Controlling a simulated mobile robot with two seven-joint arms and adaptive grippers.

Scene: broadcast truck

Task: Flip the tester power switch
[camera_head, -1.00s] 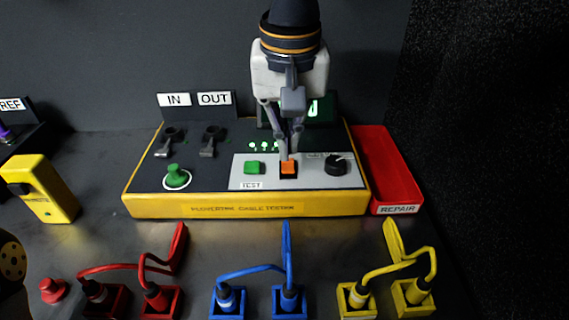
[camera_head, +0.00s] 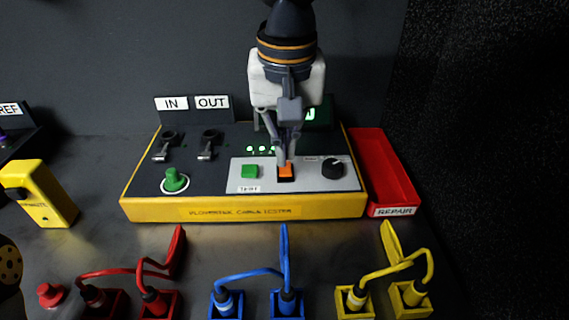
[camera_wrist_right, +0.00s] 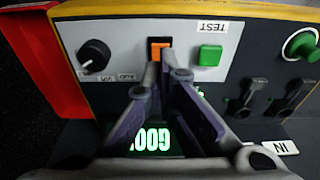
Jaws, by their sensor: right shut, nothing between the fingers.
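The yellow-sided cable tester (camera_head: 240,209) sits on the dark bench with a dark and grey top panel. Its orange rocker switch (camera_head: 285,171) lies between the green TEST button (camera_head: 249,171) and a black knob (camera_head: 332,168). My right gripper (camera_head: 284,160) is shut and empty, with its fingertips pointing down at the far edge of the orange switch. In the right wrist view the fingertips (camera_wrist_right: 165,62) sit right beside the orange switch (camera_wrist_right: 159,45); I cannot tell whether they touch it. A lit green display (camera_wrist_right: 150,138) is partly hidden behind the fingers. My left gripper is not in view.
A red REPAIR tray (camera_head: 385,170) stands against the tester's right side. Red, blue (camera_head: 250,272) and yellow cables in plugs line the front. A yellow device (camera_head: 45,195) stands at left. Two levers and a green knob (camera_head: 174,181) are on the tester's left part.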

